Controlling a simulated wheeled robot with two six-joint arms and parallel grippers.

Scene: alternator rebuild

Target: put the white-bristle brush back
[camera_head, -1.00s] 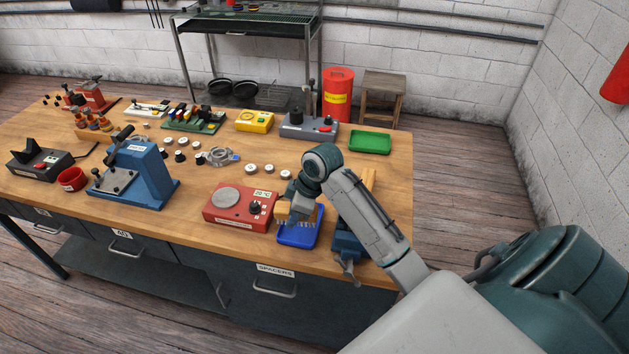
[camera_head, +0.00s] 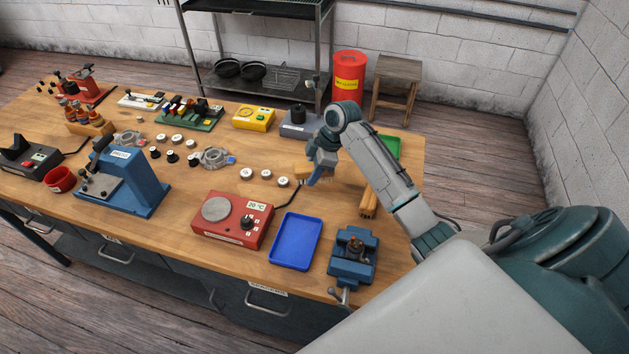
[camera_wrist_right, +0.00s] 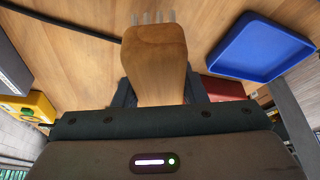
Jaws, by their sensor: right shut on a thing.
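My right gripper (camera_head: 318,172) is shut on a wooden-backed brush (camera_head: 303,172), held above the table behind the blue tray. In the right wrist view the brush's broad wooden body (camera_wrist_right: 155,60) stands between the fingers, with several pale bristle tufts (camera_wrist_right: 153,17) at its far end. The fingers hide part of the brush in the head view. A wooden piece (camera_head: 369,204) lies on the table to the right, partly hidden by my right arm; I cannot tell what it is. My left gripper is out of view.
The blue tray (camera_head: 296,242) is empty, between the red hot plate (camera_head: 232,226) and the blue vise (camera_head: 352,258). White round parts (camera_head: 264,176) stand left of the gripper. A grey device (camera_head: 299,124) and a green tray (camera_head: 389,147) are behind.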

